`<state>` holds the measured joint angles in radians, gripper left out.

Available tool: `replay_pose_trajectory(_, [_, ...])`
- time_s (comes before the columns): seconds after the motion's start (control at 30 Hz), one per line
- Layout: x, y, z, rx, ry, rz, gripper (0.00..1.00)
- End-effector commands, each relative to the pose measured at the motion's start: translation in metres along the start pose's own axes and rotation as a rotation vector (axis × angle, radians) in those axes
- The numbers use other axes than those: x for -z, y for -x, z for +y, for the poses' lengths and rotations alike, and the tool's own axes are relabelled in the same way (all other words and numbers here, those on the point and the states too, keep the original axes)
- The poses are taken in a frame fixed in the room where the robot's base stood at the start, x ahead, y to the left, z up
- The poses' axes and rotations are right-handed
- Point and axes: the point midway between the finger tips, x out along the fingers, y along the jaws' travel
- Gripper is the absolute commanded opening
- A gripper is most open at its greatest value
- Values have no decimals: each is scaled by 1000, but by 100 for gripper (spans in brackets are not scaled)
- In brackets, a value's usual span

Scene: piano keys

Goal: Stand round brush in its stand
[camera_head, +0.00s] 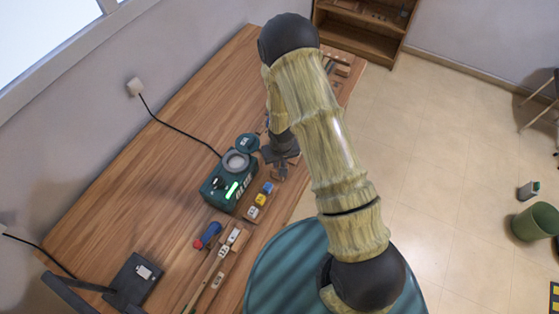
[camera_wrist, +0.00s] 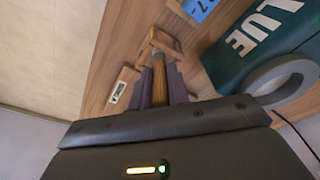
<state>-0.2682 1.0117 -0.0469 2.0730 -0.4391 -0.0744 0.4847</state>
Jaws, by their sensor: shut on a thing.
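My gripper (camera_head: 281,163) is at the right side of the green glue pot box in the head view. In the wrist view its two grey fingers (camera_wrist: 160,88) are shut on a round wooden handle, which I take to be the round brush (camera_wrist: 159,72). The brush points away from the camera, and its far end is hard to make out. A small light-wood piece (camera_wrist: 161,43), possibly the stand, lies just beyond the fingertips. I cannot tell whether the brush touches it. My gripper mostly hides the brush in the head view.
The green glue box (camera_head: 226,183) with its grey ring stands left of my gripper, close by in the wrist view (camera_wrist: 262,40). A teal round lid (camera_head: 247,142) lies behind it. A wooden strip with a white label (camera_wrist: 122,90) is left of the fingers.

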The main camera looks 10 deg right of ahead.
Motion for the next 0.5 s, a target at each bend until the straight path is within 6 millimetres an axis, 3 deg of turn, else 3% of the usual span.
replay_pose_trajectory(0.37, [0, 0, 0, 0, 0, 0, 0])
replay_pose_trajectory(0.4, [0, 0, 0, 0, 0, 0, 23])
replay_pose_trajectory(0.5, [0, 0, 0, 0, 0, 0, 43])
